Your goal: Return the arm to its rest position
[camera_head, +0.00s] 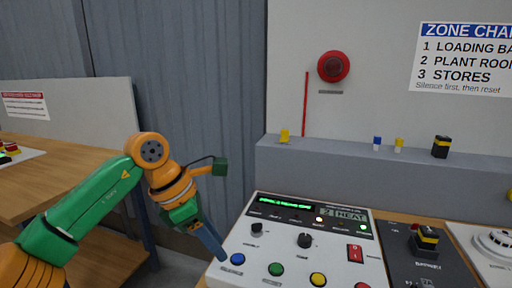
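My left arm (95,200), green and orange, comes in from the left and bends down at the wrist. My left gripper (218,254) points down at the left edge of the white control panel (262,238). Its grey-blue fingertips are close to the blue button (237,259); I cannot tell whether they touch the panel. The fingers show edge-on, so their opening is unclear, and I see nothing held. My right gripper is not in view.
The panel has a green button (276,269), a yellow button (318,279), black knobs and a display (343,214) reading "2 HEAT". A grey ledge (330,160) with small items stands behind. A wooden table (70,170) is at left. A red alarm (333,66) hangs on the wall.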

